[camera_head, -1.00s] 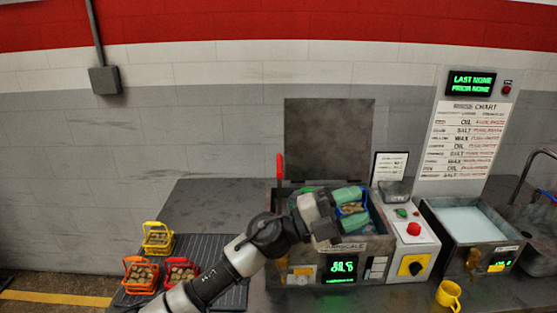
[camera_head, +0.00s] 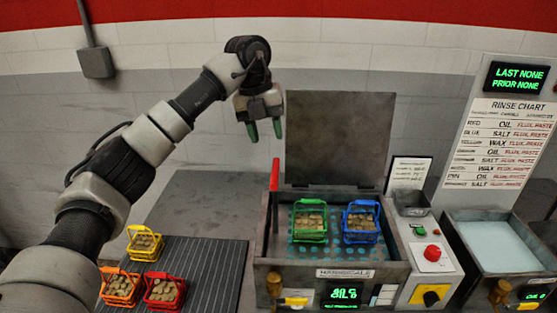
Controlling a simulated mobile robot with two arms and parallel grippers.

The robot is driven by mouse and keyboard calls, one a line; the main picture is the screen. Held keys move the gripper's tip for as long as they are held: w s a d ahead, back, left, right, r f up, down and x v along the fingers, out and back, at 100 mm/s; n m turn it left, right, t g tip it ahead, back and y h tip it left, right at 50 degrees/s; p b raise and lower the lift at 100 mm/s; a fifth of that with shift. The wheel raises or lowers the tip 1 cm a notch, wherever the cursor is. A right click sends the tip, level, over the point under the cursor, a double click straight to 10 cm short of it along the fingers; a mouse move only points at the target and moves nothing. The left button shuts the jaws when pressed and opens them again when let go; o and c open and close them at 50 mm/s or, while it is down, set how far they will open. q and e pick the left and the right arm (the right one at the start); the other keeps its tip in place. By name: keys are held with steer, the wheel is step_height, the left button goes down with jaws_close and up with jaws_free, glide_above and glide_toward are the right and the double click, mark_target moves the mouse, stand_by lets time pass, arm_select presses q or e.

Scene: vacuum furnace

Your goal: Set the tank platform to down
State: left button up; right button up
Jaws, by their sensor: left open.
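The open tank (camera_head: 330,272) stands on the bench right of centre. Its perforated platform (camera_head: 282,250) shows inside, with a green basket (camera_head: 310,238) and a blue basket (camera_head: 360,238) of small parts standing on it. A lever with a red grip (camera_head: 274,175) stands upright at the tank's left side. My left gripper (camera_head: 265,130) has green fingertips pointing down. It is open and empty, above and slightly left of the red grip, apart from it. My right gripper is out of view.
Yellow (camera_head: 145,255), orange (camera_head: 103,284) and red (camera_head: 147,303) baskets sit on the ribbed mat at left. The raised lid (camera_head: 338,140) stands behind the tank. A control box (camera_head: 432,254) and a second tank (camera_head: 490,227) are to the right.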

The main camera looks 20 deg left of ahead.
mark_target(274, 170)
arm_select(q)
steer(key=f, duration=0.1)
steer(key=f+p, duration=0.1)
steer(key=f, duration=0.1)
steer(key=s+d+f, duration=0.1)
steer(key=shift+s+f+p, duration=0.1)
steer(key=shift+f+p, duration=0.05)
steer(key=shift+p, duration=0.25)
steer(key=f, duration=0.1)
steer(key=w+f, duration=0.1)
steer(key=f, duration=0.1)
steer(key=shift+w+d+p, duration=0.15)
steer(key=shift+p, duration=0.25)
steer(key=shift+d+f, duration=0.15)
steer(key=shift+f, duration=0.55)
steer(key=shift+c, duration=0.2)
steer(key=shift+f, duration=0.1)
steer(key=shift+c, duration=1.3)
steer(key=c, duration=0.5)
jaws_close()
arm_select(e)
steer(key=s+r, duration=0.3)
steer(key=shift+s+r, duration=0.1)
